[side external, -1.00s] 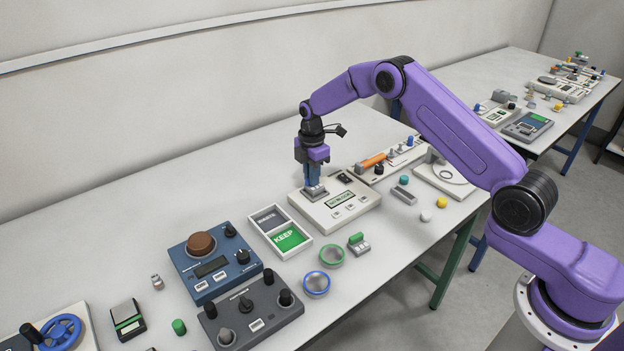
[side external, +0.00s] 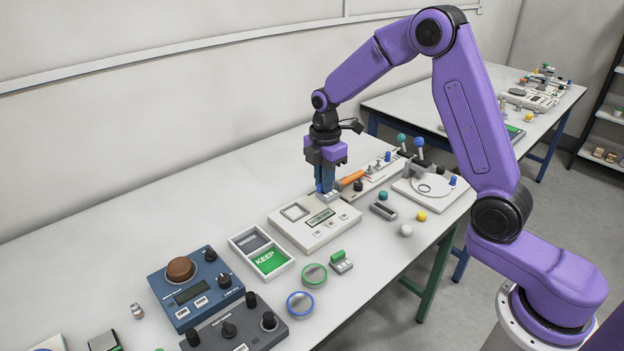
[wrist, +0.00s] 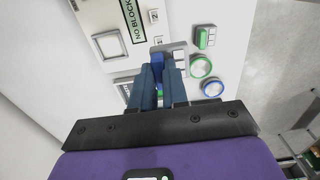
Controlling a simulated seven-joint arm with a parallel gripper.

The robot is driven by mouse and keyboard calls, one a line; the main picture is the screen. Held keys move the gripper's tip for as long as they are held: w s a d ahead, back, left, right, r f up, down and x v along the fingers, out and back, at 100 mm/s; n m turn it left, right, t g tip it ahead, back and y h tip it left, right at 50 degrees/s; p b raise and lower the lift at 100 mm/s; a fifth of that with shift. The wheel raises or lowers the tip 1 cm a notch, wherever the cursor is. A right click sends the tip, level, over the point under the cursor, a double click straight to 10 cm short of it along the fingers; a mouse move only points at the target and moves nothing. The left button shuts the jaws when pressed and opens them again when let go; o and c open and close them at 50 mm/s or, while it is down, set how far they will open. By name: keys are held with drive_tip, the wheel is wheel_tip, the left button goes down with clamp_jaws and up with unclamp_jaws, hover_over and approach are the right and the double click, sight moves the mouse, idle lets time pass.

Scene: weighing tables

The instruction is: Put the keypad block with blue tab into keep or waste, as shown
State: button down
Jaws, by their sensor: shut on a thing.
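My gripper (side external: 326,190) is shut on the keypad block (side external: 331,197), a pale block with several keys. Its blue tab (wrist: 157,66) is between the fingers (wrist: 164,82) in the wrist view. The block is held above the rear right part of the white weighing scale (side external: 284,226). The scale's square pan (side external: 294,212) is empty, and its display (wrist: 133,18) reads "NO BLOCK" in the wrist view. Left of the scale is a two-part tray (side external: 282,269): the KEEP panel (side external: 270,260) is bright green, the WASTE panel (side external: 250,243) grey.
A green-tabbed keypad block (side external: 341,262), a green ring (side external: 314,275) and a blue ring (side external: 300,304) are in front of the tray. A blue console (side external: 190,290) stands to its left. A strip with an orange handle (side external: 351,178) lies behind the scale.

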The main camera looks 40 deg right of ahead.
drive_tip(key=shift+s+r, duration=0.35)
drive_tip(key=shift+s, duration=0.35)
drive_tip(key=shift+s+a+m, duration=0.2)
drive_tip(key=shift+m, duration=0.2)
drive_tip(key=a+f+m, duration=0.2)
drive_tip(key=a+m, duration=0.8)
drive_tip(key=m, duration=0.7)
drive_tip(key=w+a+f, duration=0.1)
drive_tip(key=w+f, duration=0.2)
drive_tip(key=w, duration=0.1)
drive_tip(key=w+a+f, duration=0.1)
drive_tip(key=w+f, duration=0.2)
drive_tip(key=w, duration=0.1)
drive_tip(key=w+a+f, duration=0.1)
drive_tip(key=w+f, duration=0.2)
drive_tip(key=w, duration=0.1)
drive_tip(key=shift+w+a+f, duration=0.15)
drive_tip(key=shift+a+f, duration=0.15)
drive_tip(key=shift+a, duration=0.1)
drive_tip(key=shift+w+f, duration=0.2)
drive_tip(key=shift+f, duration=1.55)
drive_tip(key=shift+f, duration=0.1)
